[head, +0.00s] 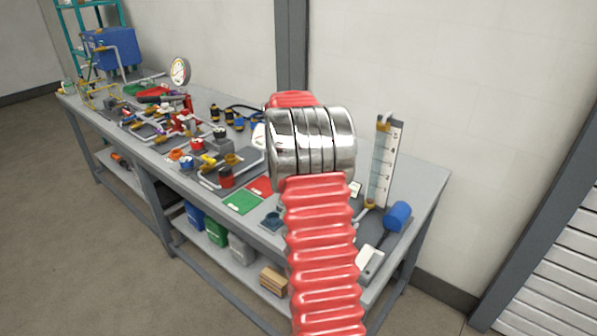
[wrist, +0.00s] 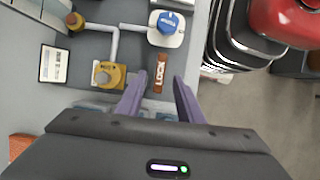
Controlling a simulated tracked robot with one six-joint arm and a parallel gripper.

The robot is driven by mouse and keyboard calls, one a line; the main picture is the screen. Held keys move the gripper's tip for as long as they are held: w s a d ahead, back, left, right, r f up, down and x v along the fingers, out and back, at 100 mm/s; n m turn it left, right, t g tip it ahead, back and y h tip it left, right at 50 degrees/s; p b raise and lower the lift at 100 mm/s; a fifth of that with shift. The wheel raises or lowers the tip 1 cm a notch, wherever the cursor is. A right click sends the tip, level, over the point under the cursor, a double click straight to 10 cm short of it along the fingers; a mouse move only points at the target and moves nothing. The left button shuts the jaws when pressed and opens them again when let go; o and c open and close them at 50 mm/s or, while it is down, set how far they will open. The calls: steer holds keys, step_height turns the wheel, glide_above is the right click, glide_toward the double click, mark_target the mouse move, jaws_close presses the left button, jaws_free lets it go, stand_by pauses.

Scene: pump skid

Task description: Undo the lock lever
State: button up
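The lock lever (wrist: 160,72) is a short orange-brown bar with the white word LOCK on it, in the wrist view above centre. It lies lengthwise in line with my fingers, below a blue knob (wrist: 168,22) on a white plate. My gripper (wrist: 157,83) is open, with two purple fingers, one on each side of the lever's near end in the picture. I see no contact, and the height of the tips above the lever is unclear. I cannot make out the lever or the gripper in the head view, where my arm covers the middle.
A yellow valve fitting (wrist: 109,75) stands left of my fingers, with a grey pipe (wrist: 115,45) beside it. A label card (wrist: 54,64) lies farther left. In the head view, the workbench (head: 425,185) holds many fittings, a gauge (head: 180,71) and a blue-headed mallet (head: 397,216).

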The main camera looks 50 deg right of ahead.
steer(key=v, duration=0.9)
steer(key=shift+r, duration=0.3)
steer(key=shift+w, duration=0.1)
